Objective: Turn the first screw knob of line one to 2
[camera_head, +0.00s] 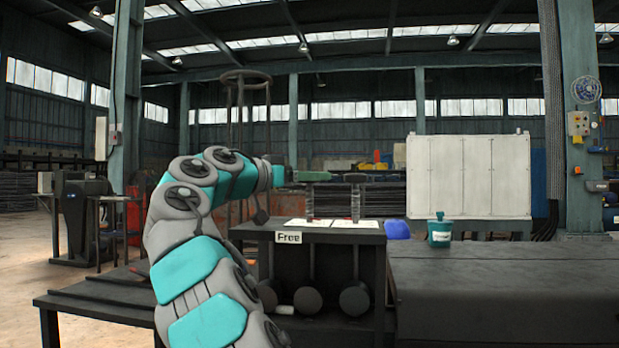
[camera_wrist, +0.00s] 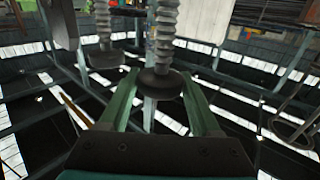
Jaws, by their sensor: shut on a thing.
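In the head view two thin upright screws stand on the dark stand, a left screw (camera_head: 310,203) and a right screw (camera_head: 356,203). In the wrist view, which looks inverted, a ribbed screw (camera_wrist: 165,40) ends in a dark round knob (camera_wrist: 160,85). My gripper (camera_wrist: 160,73) has its green fingers on both sides of this knob, shut on it. A second ribbed screw with a dark knob (camera_wrist: 106,57) is apart from the fingers, to the left. In the head view the fingertips are small near the left screw's top. Any number or mark on the knob is unreadable.
The dark stand (camera_head: 337,242) carries white sheets (camera_head: 330,224) and a "Free" sign (camera_head: 288,237). Dark round weights (camera_head: 354,299) hang below. A teal container (camera_head: 440,232) stands on the dark bench (camera_head: 500,265) at right. A white cabinet (camera_head: 468,176) is behind.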

